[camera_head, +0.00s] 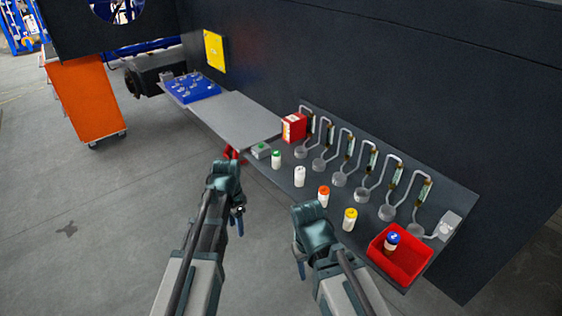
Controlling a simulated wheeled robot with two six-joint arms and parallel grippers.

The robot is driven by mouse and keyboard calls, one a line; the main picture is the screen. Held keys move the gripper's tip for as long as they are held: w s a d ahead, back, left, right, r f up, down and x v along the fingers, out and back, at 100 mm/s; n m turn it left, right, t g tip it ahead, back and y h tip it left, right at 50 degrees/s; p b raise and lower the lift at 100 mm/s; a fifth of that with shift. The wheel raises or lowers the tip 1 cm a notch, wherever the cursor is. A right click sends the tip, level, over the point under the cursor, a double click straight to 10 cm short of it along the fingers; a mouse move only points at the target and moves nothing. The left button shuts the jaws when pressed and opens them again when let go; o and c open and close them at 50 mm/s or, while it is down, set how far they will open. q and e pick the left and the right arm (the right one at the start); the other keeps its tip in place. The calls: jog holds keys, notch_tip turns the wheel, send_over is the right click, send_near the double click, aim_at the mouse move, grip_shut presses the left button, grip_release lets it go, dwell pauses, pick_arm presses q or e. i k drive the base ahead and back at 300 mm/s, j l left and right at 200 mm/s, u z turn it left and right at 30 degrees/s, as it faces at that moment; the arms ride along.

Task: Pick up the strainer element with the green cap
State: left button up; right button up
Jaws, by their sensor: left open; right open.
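The strainer element with the green cap (276,160) stands upright on the dark grey shelf, at the left end of a row of similar white elements. My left gripper (239,220) is open and empty, pointing down in front of the shelf, to the lower left of the green-capped element and apart from it. My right gripper (300,264) is open and empty, in front of the shelf and below the element with the orange cap (323,196). The gripper jaws are small and partly hidden by my own wrists.
White-capped (299,176) and yellow-capped (349,219) elements stand along the shelf. A blue-capped element (391,242) is in the red bin (414,262). Bent pipes (345,150) rise behind.

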aim_at(276, 155)
jog(key=i+j+z, duration=0.1)
jog(key=z, duration=0.3)
jog(key=j+z, duration=0.15)
jog(key=z, duration=0.3)
jog(key=i+j+z, duration=0.15)
jog(key=j, duration=0.25)
jog(key=i+j+z, duration=0.2)
jog(key=j, duration=0.25)
jog(key=j+z, duration=0.15)
jog(key=j, duration=0.25)
jog(key=i+j+z, duration=0.2)
jog(key=j, duration=1.35)
